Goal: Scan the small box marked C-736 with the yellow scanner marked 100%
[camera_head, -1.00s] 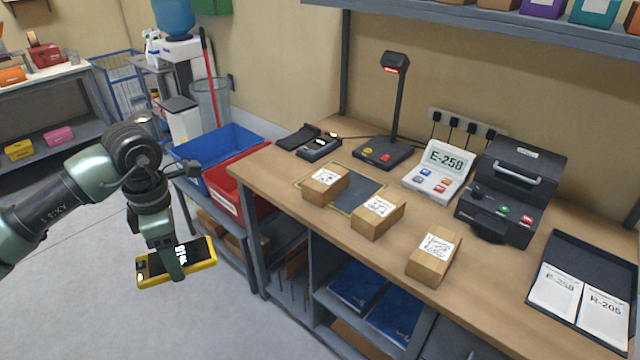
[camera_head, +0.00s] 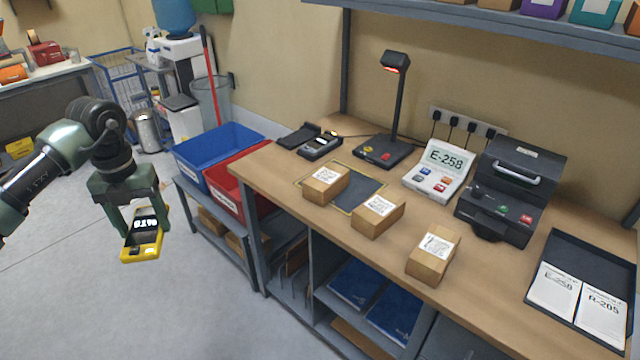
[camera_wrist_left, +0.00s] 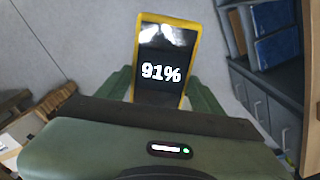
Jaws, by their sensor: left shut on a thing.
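My left gripper (camera_head: 138,222) is shut on a yellow scanner (camera_head: 143,248), held in the air left of the bench. In the left wrist view the scanner (camera_wrist_left: 165,88) has a dark screen reading 91%, not 100%. Three small brown cardboard boxes with white labels stand on the bench: one at the left (camera_head: 322,194), one in the middle (camera_head: 377,223) and one at the right (camera_head: 430,264). Their labels are too small to read, so I cannot tell which is C-736. My right gripper is not in view.
On the wooden bench (camera_head: 480,290) stand a charging dock with a handheld device (camera_head: 321,147), a lamp-like stand (camera_head: 395,100), a display reading E-258 (camera_head: 436,182), a dark machine (camera_head: 512,190) and a tray with cards (camera_head: 575,236). Blue (camera_head: 213,134) and red (camera_head: 222,181) bins stand left of the bench.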

